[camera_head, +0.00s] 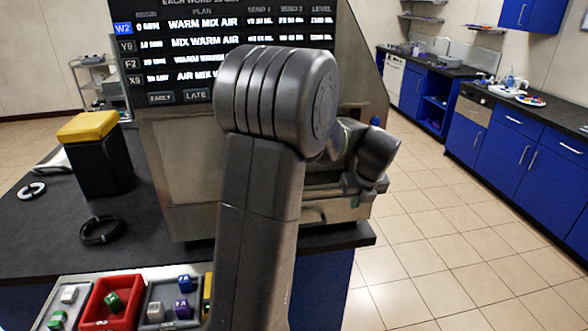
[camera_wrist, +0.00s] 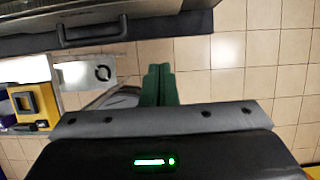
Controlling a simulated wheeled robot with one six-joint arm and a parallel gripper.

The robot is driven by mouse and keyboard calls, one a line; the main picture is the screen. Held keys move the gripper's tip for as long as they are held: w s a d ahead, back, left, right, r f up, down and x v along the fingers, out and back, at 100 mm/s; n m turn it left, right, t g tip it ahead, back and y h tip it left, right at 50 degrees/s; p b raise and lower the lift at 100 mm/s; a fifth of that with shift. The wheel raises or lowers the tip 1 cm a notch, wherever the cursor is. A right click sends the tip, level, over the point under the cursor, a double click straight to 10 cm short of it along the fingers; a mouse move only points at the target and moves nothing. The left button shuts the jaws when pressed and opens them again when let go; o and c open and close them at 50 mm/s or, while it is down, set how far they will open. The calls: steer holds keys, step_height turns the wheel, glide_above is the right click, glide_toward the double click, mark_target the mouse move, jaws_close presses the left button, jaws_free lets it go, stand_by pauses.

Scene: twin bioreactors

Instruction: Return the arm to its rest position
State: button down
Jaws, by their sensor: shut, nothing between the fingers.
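My arm rises through the middle of the head view, with its large dark joint in front of the console. It bends over to the right, where my wrist section hangs close to the console's right side. My gripper's fingers are not clear in the head view. In the wrist view my gripper (camera_wrist: 159,70) shows as two green fingers side by side, shut and holding nothing. Tiled floor shows to the right of the fingers.
A console (camera_head: 172,160) with a text screen stands on the dark bench (camera_head: 40,235). A yellow-topped black box (camera_head: 100,165), black ring (camera_head: 100,231) and red bin (camera_head: 92,315) with cubes are at left. Blue cabinets (camera_head: 505,150) line the right; tiled floor (camera_head: 430,250) between is clear.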

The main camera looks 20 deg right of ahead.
steer(key=p, duration=0.2)
glide_toward(341, 217)
step_height(341, 217, down, 4)
steer(key=s, duration=0.3)
steer(key=w, duration=0.4)
steer(key=shift+w+d+f+b, duration=0.2)
steer(key=shift+w+b, duration=0.1)
steer(key=shift+w, duration=0.1)
steer(key=shift+s, duration=0.1)
